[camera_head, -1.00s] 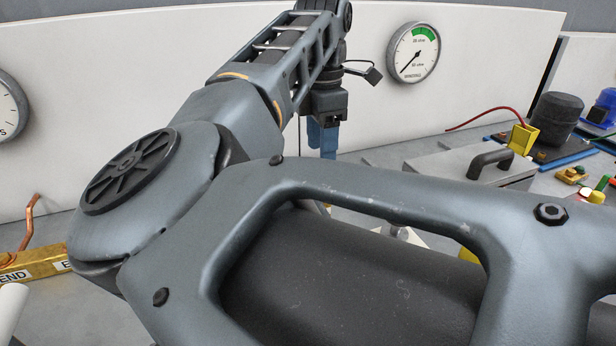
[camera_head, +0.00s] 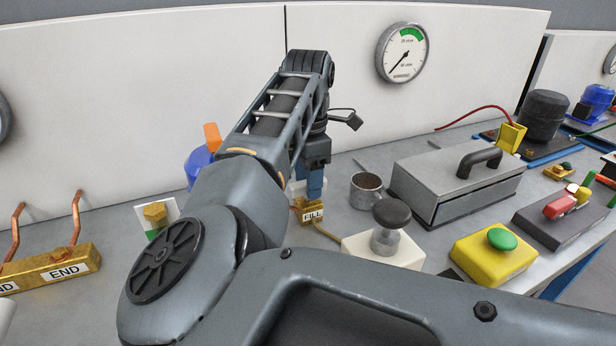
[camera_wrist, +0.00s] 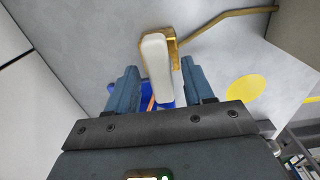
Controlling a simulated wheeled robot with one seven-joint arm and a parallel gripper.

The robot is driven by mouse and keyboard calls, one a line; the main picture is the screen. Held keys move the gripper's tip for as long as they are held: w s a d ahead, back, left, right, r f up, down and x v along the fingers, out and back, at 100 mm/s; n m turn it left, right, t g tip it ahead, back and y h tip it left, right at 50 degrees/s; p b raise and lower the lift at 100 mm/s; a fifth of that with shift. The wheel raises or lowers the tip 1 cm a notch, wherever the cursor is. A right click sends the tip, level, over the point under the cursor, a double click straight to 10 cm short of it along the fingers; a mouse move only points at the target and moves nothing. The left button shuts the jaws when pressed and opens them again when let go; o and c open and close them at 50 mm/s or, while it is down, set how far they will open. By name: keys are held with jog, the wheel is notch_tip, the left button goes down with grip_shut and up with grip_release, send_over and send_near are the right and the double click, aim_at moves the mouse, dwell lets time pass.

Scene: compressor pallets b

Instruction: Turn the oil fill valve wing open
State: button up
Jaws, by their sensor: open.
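The oil fill valve is a small brass body with a "FILL" label (camera_head: 313,215) on the bench in the head view. In the wrist view its white wing (camera_wrist: 157,58) stands in front of the brass body (camera_wrist: 174,46), long side running up the picture. My gripper (camera_head: 315,183) points down just above the valve in the head view. In the wrist view my gripper (camera_wrist: 161,76) is open, with one blue finger on each side of the wing. Gaps show between the wing and both fingers.
Right of the valve stand a metal cup (camera_head: 366,190), a white block with a dark knob (camera_head: 391,213), a grey box with a handle (camera_head: 458,180) and a yellow block with a green button (camera_head: 497,253). A brass "END" block (camera_head: 45,270) lies left. A gauge (camera_head: 402,53) hangs behind.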

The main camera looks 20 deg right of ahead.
jog(key=shift+c, duration=0.4)
grip_shut()
